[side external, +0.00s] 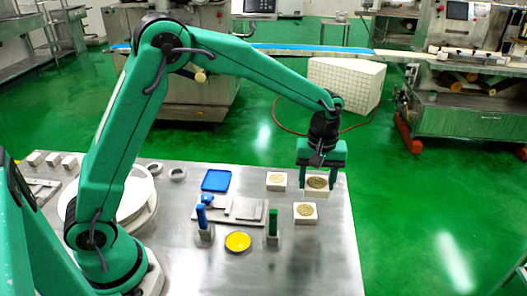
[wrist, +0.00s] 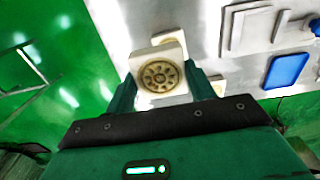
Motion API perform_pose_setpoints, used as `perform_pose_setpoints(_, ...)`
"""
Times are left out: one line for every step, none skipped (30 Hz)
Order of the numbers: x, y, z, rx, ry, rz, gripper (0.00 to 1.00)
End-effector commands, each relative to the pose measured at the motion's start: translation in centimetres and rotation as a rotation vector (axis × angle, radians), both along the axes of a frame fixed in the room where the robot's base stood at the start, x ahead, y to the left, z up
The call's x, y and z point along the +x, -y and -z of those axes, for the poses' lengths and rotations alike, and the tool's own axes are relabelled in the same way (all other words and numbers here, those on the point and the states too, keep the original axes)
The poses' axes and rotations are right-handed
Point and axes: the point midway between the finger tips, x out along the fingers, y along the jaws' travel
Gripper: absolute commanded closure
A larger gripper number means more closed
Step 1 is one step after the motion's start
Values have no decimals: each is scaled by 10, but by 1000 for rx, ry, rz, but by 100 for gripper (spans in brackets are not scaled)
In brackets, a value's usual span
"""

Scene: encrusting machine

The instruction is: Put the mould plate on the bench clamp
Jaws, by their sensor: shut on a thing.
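My gripper (side external: 319,178) is at the right side of the steel bench, pointing down, with its green fingers shut on a mould plate (side external: 312,193). The plate is a white square block with a round, brass-coloured patterned insert. In the wrist view the mould plate (wrist: 145,94) sits between the two fingers, insert facing the camera. I cannot tell if it is clear of the bench. A grey stepped metal fixture, which looks like the bench clamp (side external: 235,208), lies left of the gripper on the bench. It also shows at the upper right of the wrist view (wrist: 250,28).
Similar white blocks stand close by, one to the left (side external: 276,187) and one in front (side external: 305,219). A blue tray (side external: 216,180), a blue-handled tool (side external: 202,215), a green upright piece (side external: 273,222) and a yellow dish (side external: 238,242) surround the fixture. The bench's front right is clear.

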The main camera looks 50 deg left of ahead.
Motion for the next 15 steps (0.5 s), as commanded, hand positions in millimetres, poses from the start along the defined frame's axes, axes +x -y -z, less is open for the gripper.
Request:
perform_pose_setpoints(0,0,0,-1,1,0,71)
perform_pose_setpoints(0,0,0,-1,1,0,71)
perform_pose_setpoints(0,0,0,0,0,1,71)
perform_pose_setpoints(0,0,0,0,0,1,71)
perform_pose_setpoints(0,0,0,0,0,1,71)
perform_pose_setpoints(0,-1,0,0,0,1,71)
perform_pose_setpoints(1,-1,0,0,0,1,71)
perform_pose_setpoints(1,-2,1,0,0,1,71)
perform_pose_setpoints(2,-3,2,0,0,0,71)
perform_pose_setpoints(3,-5,3,1,-1,0,71)
perform_pose_setpoints(4,-7,4,0,-1,-1,71)
perform_pose_setpoints(6,-10,7,0,-1,-2,71)
perform_pose_setpoints(8,-13,8,0,-1,-2,71)
perform_pose_setpoints(9,-16,10,0,-1,-2,71)
perform_pose_setpoints(12,-20,14,0,-1,-2,71)
